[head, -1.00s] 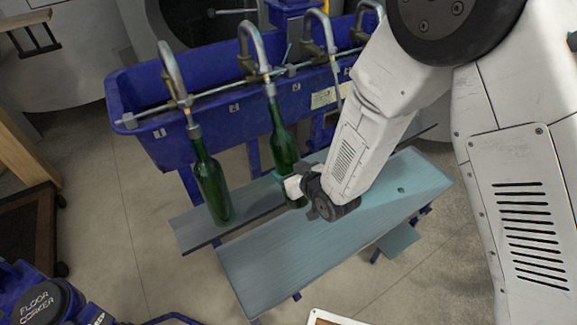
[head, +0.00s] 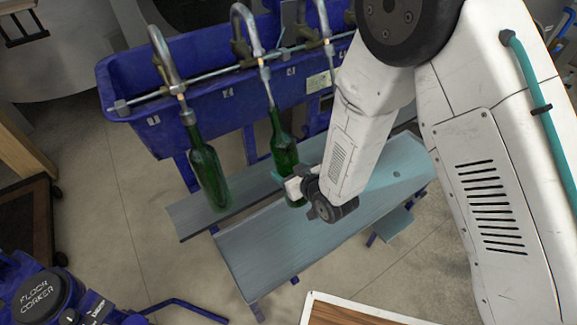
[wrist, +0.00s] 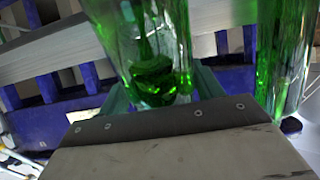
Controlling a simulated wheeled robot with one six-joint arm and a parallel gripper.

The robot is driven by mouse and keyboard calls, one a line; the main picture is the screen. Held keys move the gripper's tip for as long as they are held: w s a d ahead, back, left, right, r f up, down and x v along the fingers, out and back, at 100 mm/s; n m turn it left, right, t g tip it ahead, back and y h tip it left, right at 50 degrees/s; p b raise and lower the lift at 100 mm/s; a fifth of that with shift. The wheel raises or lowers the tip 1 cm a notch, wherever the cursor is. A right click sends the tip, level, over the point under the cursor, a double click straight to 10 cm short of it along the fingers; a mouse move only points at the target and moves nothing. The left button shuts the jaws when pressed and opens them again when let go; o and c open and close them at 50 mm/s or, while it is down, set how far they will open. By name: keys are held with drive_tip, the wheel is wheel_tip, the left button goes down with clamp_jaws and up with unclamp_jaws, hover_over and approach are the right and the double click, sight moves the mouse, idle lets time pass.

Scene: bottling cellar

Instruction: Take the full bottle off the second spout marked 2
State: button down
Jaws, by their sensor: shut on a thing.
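The green bottle (head: 285,157) is below the second spout (head: 262,65) on the blue trough. Its mouth is lower than the spout head, and a length of thin tube shows between them. I cannot tell whether the tube end is still inside the neck. My gripper (head: 284,179) is shut on the lower body of this bottle, its teal jaws around the glass. In the wrist view the bottle (wrist: 150,40) fills the space between the jaws. Its base is partly hidden by my gripper in the head view. The plate by the spout (head: 229,93) is too small to read surely.
Another green bottle (head: 208,172) hangs on the first spout, to the left, close to the held one. A grey-blue shelf board (head: 255,250) lies below and in front. A floor corker (head: 45,295) stands at lower left. A wooden-topped surface (head: 345,312) is at the bottom edge.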

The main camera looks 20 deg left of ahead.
drive_tip(key=shift+s+d+f, duration=0.95)
drive_tip(key=shift+d+f, duration=0.15)
drive_tip(key=shift+f, duration=2)
drive_tip(key=shift+s+d+f, duration=0.95)
drive_tip(key=shift+d+f, duration=0.15)
drive_tip(key=shift+f, duration=2)
drive_tip(key=f+v, duration=0.1)
drive_tip(key=v, duration=0.6)
drive_tip(key=shift+s+d, duration=0.2)
drive_tip(key=shift+r, duration=0.1)
